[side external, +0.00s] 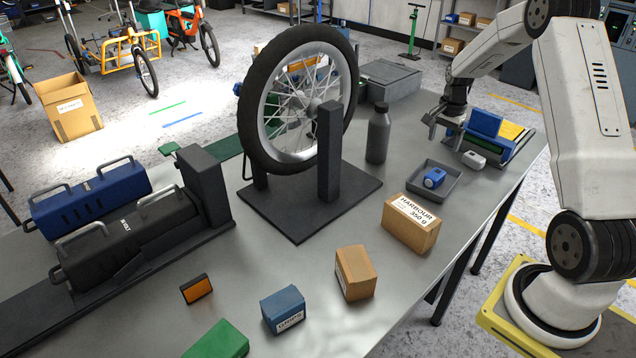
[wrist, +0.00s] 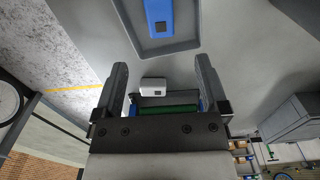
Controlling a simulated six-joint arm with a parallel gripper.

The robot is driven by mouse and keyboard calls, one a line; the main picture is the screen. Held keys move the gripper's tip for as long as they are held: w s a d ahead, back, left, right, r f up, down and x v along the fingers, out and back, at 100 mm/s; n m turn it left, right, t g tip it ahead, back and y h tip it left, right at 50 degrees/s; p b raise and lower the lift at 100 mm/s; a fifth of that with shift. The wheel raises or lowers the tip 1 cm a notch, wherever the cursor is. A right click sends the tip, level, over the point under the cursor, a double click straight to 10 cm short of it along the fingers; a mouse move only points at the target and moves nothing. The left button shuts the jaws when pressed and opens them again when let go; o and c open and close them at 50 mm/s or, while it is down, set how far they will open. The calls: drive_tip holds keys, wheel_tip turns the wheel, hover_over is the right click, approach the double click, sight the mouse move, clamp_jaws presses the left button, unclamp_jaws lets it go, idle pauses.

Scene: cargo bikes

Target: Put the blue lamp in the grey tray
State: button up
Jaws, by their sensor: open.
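The blue lamp (side external: 434,178) lies inside the dark grey tray (side external: 428,195), on its floor, in the side view. In the wrist view the blue lamp (wrist: 158,17) shows at the top edge, partly cut off, within the walls of the tray (wrist: 178,46). My gripper (side external: 445,133) is above the bench, behind the tray in the side view, raised and apart from the lamp. In the wrist view my gripper (wrist: 161,68) has its fingers spread wide with nothing held between them.
A small white lamp-like item (side external: 474,159) sits behind the tray, near a holder with blue and yellow items (side external: 486,124). A grey bottle (side external: 378,134) stands left of my gripper. A Harbour carton (side external: 411,222) is in front of the tray. A wheel on a stand (side external: 262,105) rises further left.

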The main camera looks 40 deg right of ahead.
drive_tip(key=a+r+n+t, duration=0.1)
drive_tip(key=a+r+n, duration=0.2)
drive_tip(key=a+n, duration=1.15)
drive_tip(key=s+a+n, duration=0.1)
drive_tip(key=s+a, duration=0.3)
drive_tip(key=a, duration=0.6)
drive_tip(key=s+a+n+t, duration=0.1)
drive_tip(key=s+a, duration=0.4)
drive_tip(key=a, duration=0.5)
drive_tip(key=shift+s+a+r+n+t, duration=0.2)
drive_tip(key=shift+n+t, duration=0.1)
drive_tip(key=shift+n, duration=0.45)
